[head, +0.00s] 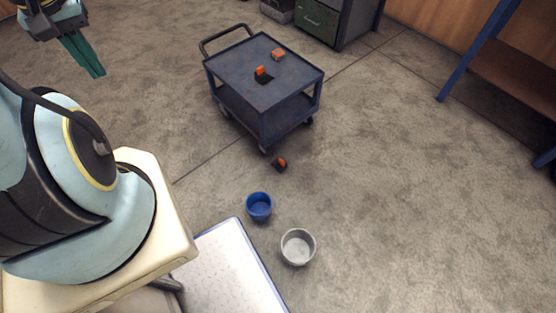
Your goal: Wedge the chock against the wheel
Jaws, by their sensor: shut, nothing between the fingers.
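A small dark chock with an orange top (280,164) lies on the floor just in front of the cart, close to its near wheel (264,149). A small gap seems to separate them. A second dark piece with an orange top (263,76) sits on the top deck of the blue-grey cart (240,62). My gripper (97,72) is at the upper left, its green fingers shut and empty, up in the air and well left of the cart and the floor chock.
An orange-and-grey block (278,54) lies on the cart deck. A blue bucket (259,206) and a white-grey bucket (298,247) stand in front of the cart, beside a pale mat (232,275). A green drawer cabinet (319,20) is behind. Floor to the right is clear.

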